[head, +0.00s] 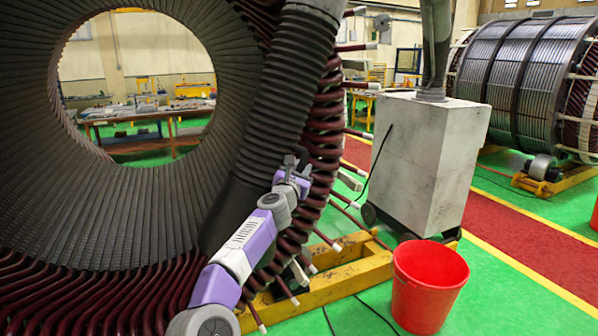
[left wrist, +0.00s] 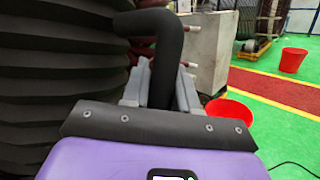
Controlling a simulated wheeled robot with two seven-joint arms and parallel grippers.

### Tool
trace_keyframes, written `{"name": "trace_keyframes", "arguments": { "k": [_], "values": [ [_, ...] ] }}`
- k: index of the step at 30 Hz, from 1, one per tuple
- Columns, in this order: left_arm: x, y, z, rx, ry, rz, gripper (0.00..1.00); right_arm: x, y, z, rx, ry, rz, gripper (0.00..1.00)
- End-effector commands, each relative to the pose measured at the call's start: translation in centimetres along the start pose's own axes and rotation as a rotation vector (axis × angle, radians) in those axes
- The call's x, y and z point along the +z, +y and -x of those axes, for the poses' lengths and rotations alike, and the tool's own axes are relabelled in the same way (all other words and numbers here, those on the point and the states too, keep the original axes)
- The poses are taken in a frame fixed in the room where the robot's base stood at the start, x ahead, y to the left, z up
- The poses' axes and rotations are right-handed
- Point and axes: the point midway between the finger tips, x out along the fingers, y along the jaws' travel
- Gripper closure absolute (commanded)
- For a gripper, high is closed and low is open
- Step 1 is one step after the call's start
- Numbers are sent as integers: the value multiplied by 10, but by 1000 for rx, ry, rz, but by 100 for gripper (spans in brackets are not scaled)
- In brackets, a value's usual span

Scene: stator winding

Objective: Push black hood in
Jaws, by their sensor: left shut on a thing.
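The black hood (head: 276,108) is a ribbed, corrugated tube slanting from the top down in front of the stator's right side. In the left wrist view its ribbed side (left wrist: 50,70) fills the left. A bent black handle (left wrist: 165,40) sticks out from it. My left gripper (head: 293,163) is at the hood's right edge in the head view. In the left wrist view its two grey fingers (left wrist: 160,92) are on either side of the handle and shut on it. My right gripper is in neither view.
The large stator (head: 130,200) with dark red coil ends stands at left. A yellow stand (head: 330,284) is beneath it. A red bucket (head: 427,285) and a grey box unit on wheels (head: 425,160) stand to the right. Green floor is clear at the lower right.

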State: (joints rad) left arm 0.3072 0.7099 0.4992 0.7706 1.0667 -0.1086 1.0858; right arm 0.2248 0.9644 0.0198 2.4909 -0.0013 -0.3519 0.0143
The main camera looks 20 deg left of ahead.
Motion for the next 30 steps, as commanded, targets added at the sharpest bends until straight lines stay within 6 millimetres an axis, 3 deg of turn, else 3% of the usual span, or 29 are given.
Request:
{"name": "trace_keyframes", "arguments": {
  "k": [2, 3, 6, 19, 30],
  "values": [
    [7, 2, 1, 1, -10, 2, 100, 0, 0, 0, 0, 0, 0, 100],
    [7, 2, 1, 1, -10, 2, 67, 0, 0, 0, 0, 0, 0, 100],
    [5, 2, 1, 2, -7, 2, 52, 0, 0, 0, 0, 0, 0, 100],
    [-1, 2, 6, 2, -1, 1, 52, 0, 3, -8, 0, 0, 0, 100],
    [-3, 1, 49, 2, -3, -1, 52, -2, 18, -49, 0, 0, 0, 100]
  ]
}}
